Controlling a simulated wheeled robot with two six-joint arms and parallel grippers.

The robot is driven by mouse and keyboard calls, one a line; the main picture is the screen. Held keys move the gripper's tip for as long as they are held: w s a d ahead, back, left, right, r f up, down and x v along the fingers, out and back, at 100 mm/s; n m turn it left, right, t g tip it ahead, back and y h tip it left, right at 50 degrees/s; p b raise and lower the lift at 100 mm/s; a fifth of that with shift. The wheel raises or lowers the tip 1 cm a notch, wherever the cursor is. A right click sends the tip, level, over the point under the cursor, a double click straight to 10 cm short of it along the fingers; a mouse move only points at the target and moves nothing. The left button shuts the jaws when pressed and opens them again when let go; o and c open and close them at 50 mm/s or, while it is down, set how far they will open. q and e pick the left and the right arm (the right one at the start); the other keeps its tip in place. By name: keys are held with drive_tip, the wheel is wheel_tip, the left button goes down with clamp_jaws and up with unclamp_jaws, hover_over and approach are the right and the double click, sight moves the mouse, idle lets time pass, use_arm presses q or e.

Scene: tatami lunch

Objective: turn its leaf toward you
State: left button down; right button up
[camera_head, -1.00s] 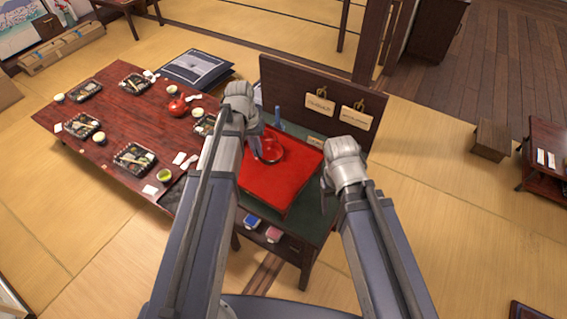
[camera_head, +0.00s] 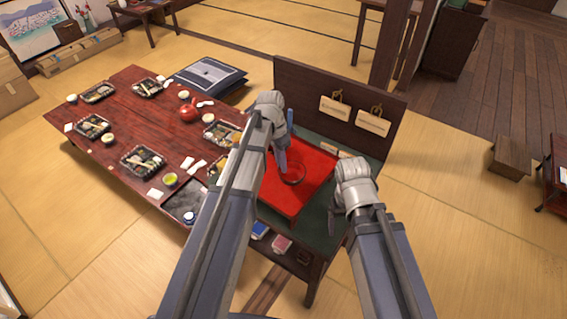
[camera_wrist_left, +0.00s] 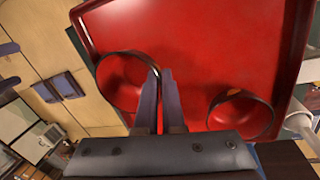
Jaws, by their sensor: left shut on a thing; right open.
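A red lacquer bowl with a dark rim (camera_head: 292,174) is at the red tray (camera_head: 283,200) on the green-topped stand. In the left wrist view the bowl (camera_wrist_left: 124,82) is at the fingertips of my left gripper (camera_wrist_left: 160,72), which is shut on its rim. That gripper (camera_head: 282,160) reaches down over the tray in the head view. A second red bowl (camera_wrist_left: 240,116) sits to the right on the tray in the left wrist view. My right gripper (camera_head: 335,215) is open and empty, right of the tray.
A dark upright board (camera_head: 300,92) with hanging tags (camera_head: 372,122) stands behind the tray. The low wooden table (camera_head: 130,120) at left holds several lunch boxes, cups and a red teapot (camera_head: 189,113).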

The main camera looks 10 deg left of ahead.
use_arm(q)
drive_tip(key=n, duration=0.1)
drive_tip(key=s+n, duration=0.1)
drive_tip(key=n, duration=0.1)
drive_tip(key=s+n+t, duration=0.1)
drive_tip(key=shift+s+a+n, duration=0.1)
drive_tip(key=shift+a+n, duration=0.15)
drive_tip(key=shift+n, duration=0.15)
drive_tip(key=n, duration=0.1)
drive_tip(key=s+n, duration=0.1)
drive_tip(key=n, duration=0.2)
drive_tip(key=shift+s+d+t, duration=0.15)
drive_tip(key=shift+s+t, duration=0.1)
drive_tip(key=shift+t, duration=0.15)
drive_tip(key=n, duration=0.2)
drive_tip(key=s+n, duration=0.1)
drive_tip(key=n, duration=0.1)
drive_tip(key=shift+s+d+t, duration=0.1)
drive_tip(key=shift+d+t, duration=0.3)
drive_tip(key=n, duration=0.1)
drive_tip(key=d+n, duration=0.1)
drive_tip(key=n, duration=0.1)
drive_tip(key=shift+s+n+t, duration=0.3)
drive_tip(key=shift+s, duration=0.1)
drive_tip(key=shift+w+a+f+b, duration=0.15)
drive_tip(key=shift+f+b, duration=0.6)
drive_tip(key=shift+f, duration=0.25)
drive_tip(key=c, duration=1)
unclamp_jaws()
